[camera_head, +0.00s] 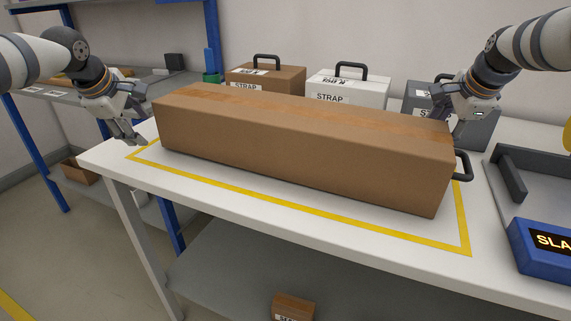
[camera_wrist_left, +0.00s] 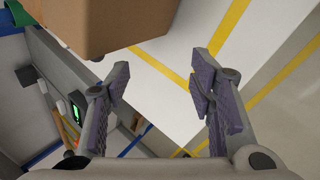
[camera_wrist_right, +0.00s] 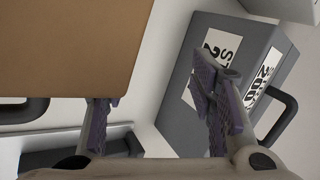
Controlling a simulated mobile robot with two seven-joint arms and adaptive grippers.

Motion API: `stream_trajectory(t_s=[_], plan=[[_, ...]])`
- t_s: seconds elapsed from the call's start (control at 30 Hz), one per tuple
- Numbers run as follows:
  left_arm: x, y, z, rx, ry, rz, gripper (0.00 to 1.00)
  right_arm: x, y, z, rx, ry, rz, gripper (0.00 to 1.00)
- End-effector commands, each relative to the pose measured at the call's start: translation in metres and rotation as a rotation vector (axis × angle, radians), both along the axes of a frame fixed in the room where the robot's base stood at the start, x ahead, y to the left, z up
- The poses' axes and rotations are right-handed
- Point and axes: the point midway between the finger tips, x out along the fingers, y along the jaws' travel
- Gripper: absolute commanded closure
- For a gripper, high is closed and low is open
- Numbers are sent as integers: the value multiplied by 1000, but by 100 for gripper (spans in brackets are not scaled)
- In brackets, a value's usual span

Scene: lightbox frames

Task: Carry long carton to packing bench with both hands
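The long brown carton (camera_head: 300,150) lies on a white bench top (camera_head: 270,225), inside a yellow taped outline. A dark handle (camera_head: 464,165) sticks out of its right end; it also shows in the right wrist view (camera_wrist_right: 25,112). Its left end face is hidden in the head view. My left gripper (camera_head: 132,128) is off the carton's left end, fingers apart and empty; the left wrist view shows the carton (camera_wrist_left: 110,20) beyond the fingers (camera_wrist_left: 160,78). My right gripper (camera_head: 456,112) is at the carton's right end, partly hidden; its fingers (camera_wrist_right: 155,100) are apart, with nothing gripped.
Behind the carton stand a brown case (camera_head: 265,77), a white case (camera_head: 347,90) and a grey case (camera_head: 480,128), close to my right gripper. A grey tray (camera_head: 535,175) and blue display box (camera_head: 545,250) stand right. A blue-framed shelf (camera_head: 70,100) is left.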

Motion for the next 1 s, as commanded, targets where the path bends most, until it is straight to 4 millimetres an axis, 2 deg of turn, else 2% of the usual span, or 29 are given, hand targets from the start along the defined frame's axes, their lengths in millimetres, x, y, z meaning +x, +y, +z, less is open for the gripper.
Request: stream_trajectory(t_s=[0.03,0.1,0.33,0.4,0.43,0.73,0.87,1.0], plan=[[-1,8,1,-4,-5,2,46,-2,-10,0,-6,4,-10,50],[-1,14,1,-6,-8,-1,30,-5,-19,-1,-12,9,-18,50],[-1,18,-1,-4,-7,2,30,-6,-23,-3,-19,14,-20,50],[-1,18,-1,-4,-7,4,30,-6,-24,-3,-20,14,-20,34],[-1,19,-1,-4,-7,4,30,-6,-24,-3,-20,14,-20,30],[-2,20,0,-3,-6,6,30,-6,-25,-3,-21,14,-21,30],[-13,21,16,-4,-9,5,30,-6,-25,-3,-21,14,-21,30],[-34,22,49,-5,-11,5,30,-6,-25,-3,-21,14,-21,30]])
